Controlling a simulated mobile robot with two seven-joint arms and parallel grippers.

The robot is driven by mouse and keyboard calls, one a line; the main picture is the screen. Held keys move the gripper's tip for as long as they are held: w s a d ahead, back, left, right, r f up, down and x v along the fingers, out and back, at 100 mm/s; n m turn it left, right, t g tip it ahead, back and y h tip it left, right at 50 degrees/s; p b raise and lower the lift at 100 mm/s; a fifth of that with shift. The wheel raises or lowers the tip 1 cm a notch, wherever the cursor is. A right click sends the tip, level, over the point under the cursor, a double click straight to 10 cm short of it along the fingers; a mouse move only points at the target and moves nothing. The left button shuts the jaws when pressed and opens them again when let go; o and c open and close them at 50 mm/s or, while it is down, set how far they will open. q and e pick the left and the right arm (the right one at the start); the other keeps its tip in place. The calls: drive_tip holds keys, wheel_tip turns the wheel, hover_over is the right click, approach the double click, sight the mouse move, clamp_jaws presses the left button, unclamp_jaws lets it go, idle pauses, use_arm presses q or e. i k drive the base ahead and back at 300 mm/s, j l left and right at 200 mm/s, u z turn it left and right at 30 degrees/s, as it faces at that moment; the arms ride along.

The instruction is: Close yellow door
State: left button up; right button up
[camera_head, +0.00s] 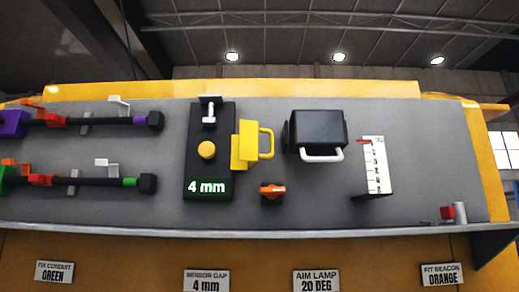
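A small yellow plate with a loop handle (244,146) stands at the right edge of a black panel (193,165) in the head view. I cannot tell whether it is a door. Large yellow-orange casing (478,140) surrounds the grey work surface (420,130). No separate yellow door can be made out with certainty. Neither of my grippers is in view.
The black panel has a yellow knob (207,150) and a lit "4 mm" display. A black lamp box (318,128), orange knob (272,191), white scale (376,165) and red-and-silver part (455,213) are to the right. Dark conduits (98,120) lie left.

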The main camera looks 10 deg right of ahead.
sight(245, 147)
drive_tip(key=l+u, duration=0.35)
drive_tip(key=l, duration=0.45)
drive_tip(key=l+u, duration=0.3)
drive_tip(key=l, duration=0.5)
drive_tip(key=i+j+z, duration=0.1)
drive_tip(key=z, duration=0.6)
drive_tip(key=j+z, duration=0.35)
drive_tip(key=k+j+z, duration=0.1)
drive_tip(key=j+z, duration=0.25)
drive_tip(key=k+j+z, duration=0.1)
drive_tip(key=j, duration=0.35)
drive_tip(key=k+j+z, duration=0.1)
drive_tip(key=j, duration=0.35)
